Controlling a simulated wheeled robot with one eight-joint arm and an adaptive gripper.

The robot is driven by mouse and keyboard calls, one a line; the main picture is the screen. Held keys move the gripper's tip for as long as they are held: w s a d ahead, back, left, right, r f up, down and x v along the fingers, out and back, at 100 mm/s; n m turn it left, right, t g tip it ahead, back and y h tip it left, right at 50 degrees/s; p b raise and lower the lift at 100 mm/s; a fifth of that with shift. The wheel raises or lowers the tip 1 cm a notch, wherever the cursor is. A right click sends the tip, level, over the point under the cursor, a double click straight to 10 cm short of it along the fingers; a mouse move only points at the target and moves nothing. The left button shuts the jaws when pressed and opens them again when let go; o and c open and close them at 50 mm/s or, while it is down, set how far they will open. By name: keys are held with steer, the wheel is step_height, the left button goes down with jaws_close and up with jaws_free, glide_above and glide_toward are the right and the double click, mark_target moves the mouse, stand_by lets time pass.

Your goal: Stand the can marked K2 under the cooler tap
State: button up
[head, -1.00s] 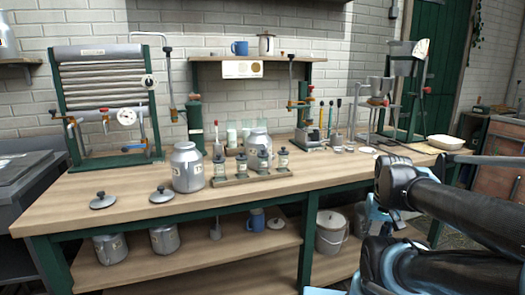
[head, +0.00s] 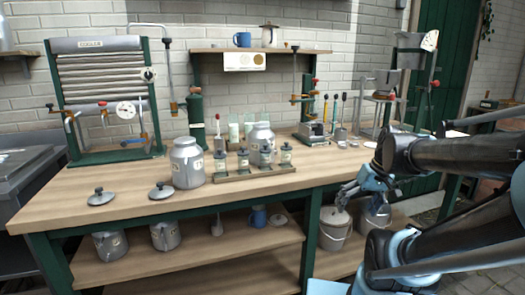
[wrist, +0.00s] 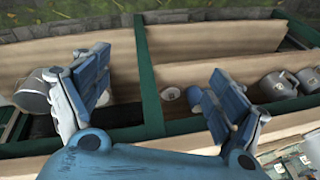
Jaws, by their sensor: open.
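The cooler (head: 100,85) stands at the left back of the bench, with a dial and a small tap (head: 143,137) low at its right side. A big grey can (head: 187,165) stands open on the bench to the right of it. Another can (head: 261,147) stands at the rack. Two cans (head: 110,244) (head: 165,236) stand on the lower shelf at left. The labels are too small to read, so I cannot tell which is K2. My gripper (head: 362,187) is open and empty at the bench's right front; its spread fingers also show in the wrist view (wrist: 155,100).
Two dark-knobbed lids (head: 101,197) (head: 161,191) lie on the bench front. A rack (head: 245,176) holds small bottles.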

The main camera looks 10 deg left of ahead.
steer(key=w+a+r+n+g+y, duration=0.2)
steer(key=w+a+r+n+y, duration=0.5)
steer(key=w+a+r, duration=0.5)
steer(key=n+g+y, duration=0.2)
steer(key=n+y, duration=0.6)
steer(key=n, duration=0.1)
glide_toward(262, 125)
steer(key=s+a, duration=0.4)
steer(key=shift+s+a+r, duration=0.1)
steer(key=shift+a+r, duration=0.1)
steer(key=shift+a, duration=1.15)
steer(key=shift+s+a+r, duration=0.1)
steer(key=shift+a+r, duration=0.1)
steer(key=shift+a, duration=1.1)
steer(key=c, duration=1.9)
